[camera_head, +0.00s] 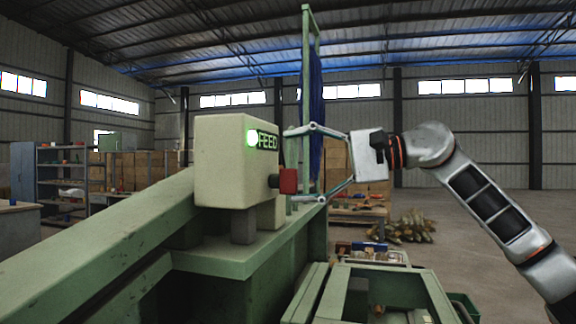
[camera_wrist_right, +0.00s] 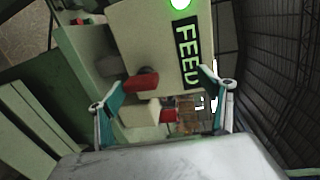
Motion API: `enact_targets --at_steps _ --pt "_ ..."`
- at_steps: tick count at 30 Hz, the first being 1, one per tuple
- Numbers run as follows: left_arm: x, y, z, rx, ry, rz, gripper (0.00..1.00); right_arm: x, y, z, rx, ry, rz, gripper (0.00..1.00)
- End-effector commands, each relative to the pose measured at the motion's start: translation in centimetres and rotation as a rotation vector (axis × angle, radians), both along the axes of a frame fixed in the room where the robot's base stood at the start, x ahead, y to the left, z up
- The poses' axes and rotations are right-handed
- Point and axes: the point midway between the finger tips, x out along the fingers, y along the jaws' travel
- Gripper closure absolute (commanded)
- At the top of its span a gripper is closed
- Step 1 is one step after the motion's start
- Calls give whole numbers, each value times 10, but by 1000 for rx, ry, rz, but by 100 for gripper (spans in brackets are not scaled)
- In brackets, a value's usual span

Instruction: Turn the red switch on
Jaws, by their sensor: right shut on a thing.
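The red switch (camera_head: 288,181) sticks out on a dark stem from the right side of a pale box (camera_head: 222,165) marked FEED. It also shows in the right wrist view (camera_wrist_right: 142,82). A round green light (camera_head: 252,138) glows beside the lettering. My right gripper (camera_head: 294,165) is at the switch, its two fingers spread around it; in the right wrist view the fingers (camera_wrist_right: 155,90) flank it. The exact contact between fingers and switch is hard to see. I cannot tell the switch's position. My left gripper is not in view.
The box stands on a green machine (camera_head: 225,262) with a sloping beam on the left. A green upright frame (camera_head: 306,90) rises behind the gripper. Open floor lies at the right.

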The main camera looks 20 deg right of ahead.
Motion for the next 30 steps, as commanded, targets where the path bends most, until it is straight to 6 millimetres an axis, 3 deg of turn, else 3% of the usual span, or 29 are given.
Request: enact_targets --at_steps 1,9,30 --pt "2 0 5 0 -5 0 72 -10 -11 29 22 -46 -10 38" --pt "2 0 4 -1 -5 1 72 -20 -25 29 25 -44 -10 47" --pt "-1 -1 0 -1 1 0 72 -38 -52 16 16 -27 -1 47"
